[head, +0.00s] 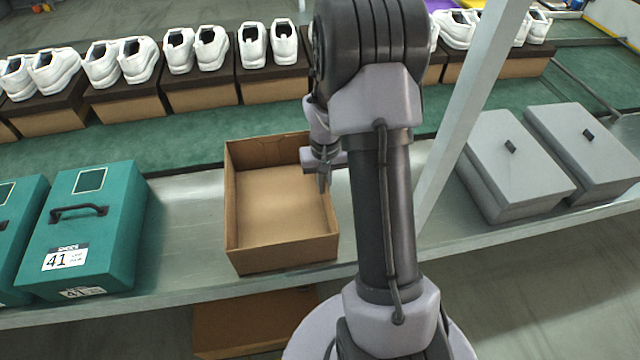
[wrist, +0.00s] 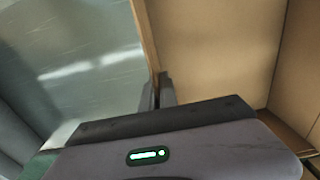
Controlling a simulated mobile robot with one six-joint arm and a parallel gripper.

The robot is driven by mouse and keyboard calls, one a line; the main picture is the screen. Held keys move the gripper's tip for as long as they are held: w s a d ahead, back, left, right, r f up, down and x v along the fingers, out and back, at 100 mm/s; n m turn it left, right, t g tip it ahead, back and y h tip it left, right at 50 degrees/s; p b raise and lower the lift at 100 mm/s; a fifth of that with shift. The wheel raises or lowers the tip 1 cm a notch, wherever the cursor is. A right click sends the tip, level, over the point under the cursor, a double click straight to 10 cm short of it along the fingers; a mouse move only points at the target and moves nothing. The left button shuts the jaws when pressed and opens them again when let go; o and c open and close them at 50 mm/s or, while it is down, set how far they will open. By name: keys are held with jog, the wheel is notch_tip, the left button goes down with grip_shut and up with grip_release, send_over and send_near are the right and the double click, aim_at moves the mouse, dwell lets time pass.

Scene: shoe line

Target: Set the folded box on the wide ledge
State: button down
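The folded box (head: 280,255) is an open, empty brown cardboard box. It is upright at the middle of the wide grey ledge (head: 185,235), near its front edge; I cannot tell if its base fully touches. My gripper (head: 323,183) is at the box's right wall, pointing down. In the wrist view my gripper's fingers (wrist: 157,92) are close together, one on each side of the thin box wall (wrist: 146,35), and look shut on it. My arm hides part of the ledge right of the box.
Teal shoe boxes (head: 85,225) stand left on the ledge, grey lidded boxes (head: 515,165) right. A pale post (head: 470,105) rises right of my arm. Behind, white shoes (head: 120,62) sit on boxes along a green belt (head: 180,135). Another cardboard box (head: 250,325) shows below the ledge.

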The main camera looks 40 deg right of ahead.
jog(key=c, duration=2.1)
grip_release()
jog(key=shift+f, duration=0.2)
jog(key=o, duration=0.5)
jog(key=shift+c, duration=0.2)
notch_tip(320, 180, up, 13)
jog(key=p, duration=0.5)
jog(key=shift+f, duration=0.2)
jog(key=s+a+r+t, duration=0.2)
jog(key=a+r, duration=0.8)
jog(key=r, duration=0.1)
jog(key=s+a+r+t+y, duration=0.1)
jog(key=s+a+r+t, duration=0.1)
jog(key=s+a+r, duration=0.2)
jog(key=s+a+r+t+y, duration=0.1)
jog(key=s+a+r, duration=0.3)
jog(key=s+a, duration=0.6)
jog(key=shift+s+a+n+t, duration=0.15)
jog(key=shift+s+n+t, duration=0.15)
jog(key=shift+n+t, duration=0.1)
